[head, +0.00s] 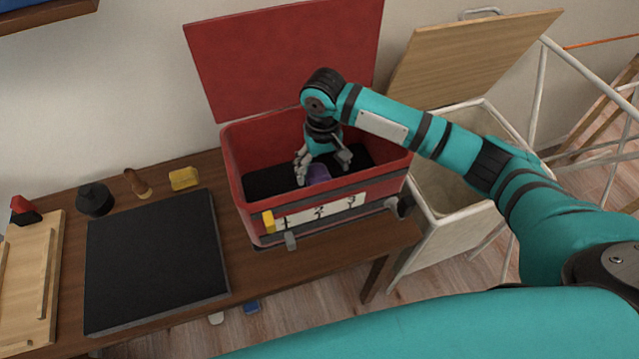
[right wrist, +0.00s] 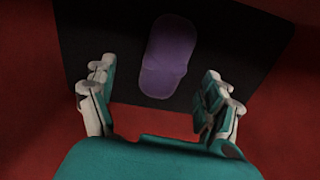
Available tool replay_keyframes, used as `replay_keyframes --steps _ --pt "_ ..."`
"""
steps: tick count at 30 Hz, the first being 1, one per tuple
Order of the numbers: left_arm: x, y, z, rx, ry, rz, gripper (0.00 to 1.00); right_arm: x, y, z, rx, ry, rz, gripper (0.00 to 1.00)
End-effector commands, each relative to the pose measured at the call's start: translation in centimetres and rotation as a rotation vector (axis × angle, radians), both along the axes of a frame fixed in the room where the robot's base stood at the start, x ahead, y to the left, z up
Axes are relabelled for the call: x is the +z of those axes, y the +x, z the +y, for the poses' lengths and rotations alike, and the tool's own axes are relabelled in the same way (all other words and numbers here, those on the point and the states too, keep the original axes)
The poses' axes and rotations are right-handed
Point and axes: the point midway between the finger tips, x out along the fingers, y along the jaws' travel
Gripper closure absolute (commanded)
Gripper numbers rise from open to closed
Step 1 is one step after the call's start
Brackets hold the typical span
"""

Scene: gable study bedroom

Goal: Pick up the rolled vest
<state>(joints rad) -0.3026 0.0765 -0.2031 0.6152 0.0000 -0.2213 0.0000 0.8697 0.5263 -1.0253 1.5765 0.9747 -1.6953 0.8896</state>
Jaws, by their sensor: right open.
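The rolled vest looks like a purple roll (head: 318,174) on the black floor inside the open red box (head: 233,172). In the right wrist view the purple roll (right wrist: 168,58) lies whole on a black surface, just beyond the fingertips. My right gripper (head: 325,172) reaches down into the box above the roll, and its fingers partly hide it in the head view. In the right wrist view this gripper (right wrist: 158,95) is open, with nothing between its fingers. My left gripper is not in view.
The box's red lid (head: 285,60) stands raised behind. On the table (head: 255,285) are a black panel (head: 155,260), a dark round jar (head: 95,199), a yellow block (head: 184,178) and a wooden board (head: 30,280).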

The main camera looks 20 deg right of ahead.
Motion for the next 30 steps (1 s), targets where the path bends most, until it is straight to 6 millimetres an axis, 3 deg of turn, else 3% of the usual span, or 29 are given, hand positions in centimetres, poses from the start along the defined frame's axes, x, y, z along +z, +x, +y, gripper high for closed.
replay_keyframes --steps 5,13,22,30 --pt "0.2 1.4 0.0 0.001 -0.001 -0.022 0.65 -1.3 -0.1 0.3 0.001 0.000 0.001 0.15" --pt "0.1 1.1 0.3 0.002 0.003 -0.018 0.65 -5.0 -0.1 0.6 0.000 0.000 0.000 0.15" --pt "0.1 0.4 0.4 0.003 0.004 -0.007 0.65 -5.5 -0.1 0.7 0.002 0.000 -0.002 0.15" --pt "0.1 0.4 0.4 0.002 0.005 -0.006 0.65 -5.4 0.0 0.7 0.002 0.001 -0.002 0.51"
